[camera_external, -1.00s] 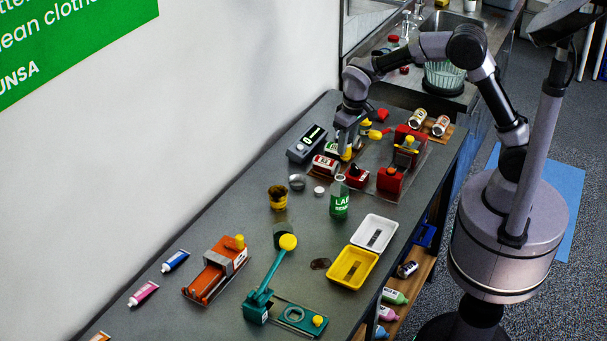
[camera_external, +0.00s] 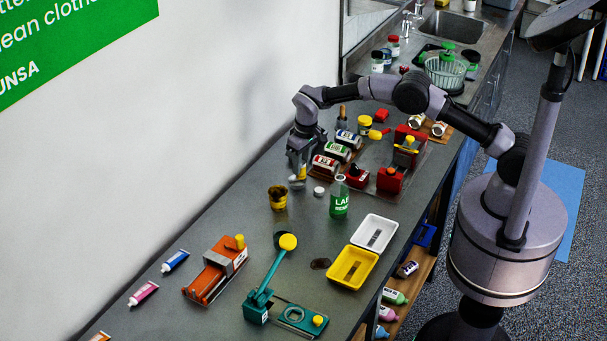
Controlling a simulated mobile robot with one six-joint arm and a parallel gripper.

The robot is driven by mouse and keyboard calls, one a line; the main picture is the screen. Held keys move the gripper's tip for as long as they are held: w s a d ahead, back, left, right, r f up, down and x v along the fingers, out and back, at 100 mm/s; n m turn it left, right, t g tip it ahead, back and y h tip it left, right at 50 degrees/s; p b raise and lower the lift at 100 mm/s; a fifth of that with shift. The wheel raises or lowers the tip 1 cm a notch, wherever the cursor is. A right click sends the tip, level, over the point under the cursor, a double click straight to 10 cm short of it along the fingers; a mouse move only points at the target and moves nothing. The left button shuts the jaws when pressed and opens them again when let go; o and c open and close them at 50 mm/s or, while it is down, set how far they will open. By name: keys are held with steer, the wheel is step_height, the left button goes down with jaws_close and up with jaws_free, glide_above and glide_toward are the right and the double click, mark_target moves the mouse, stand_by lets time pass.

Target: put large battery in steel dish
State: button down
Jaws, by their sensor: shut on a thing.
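My gripper (camera_external: 299,168) is shut on the large battery (camera_external: 302,173). Only a small yellow part of the battery shows between the fingers; the rest is hidden. The battery is held pointing down over the steel dish (camera_external: 296,185), a small round grey dish on the dark bench near the wall. The fingers and battery cover part of the dish. I cannot tell from this view whether the battery touches it.
A small white round piece (camera_external: 319,191) and a brown-yellow cup (camera_external: 278,198) stand close by. Bare bench lies left of the cup.

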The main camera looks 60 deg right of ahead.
steer(key=shift+w+a, duration=0.1)
steer(key=shift+w, duration=0.55)
step_height(320, 180, down, 3)
steer(key=shift+f+b, duration=0.2)
steer(key=shift+b, duration=0.5)
steer(key=shift+f, duration=0.1)
steer(key=c, duration=1.1)
jaws_free()
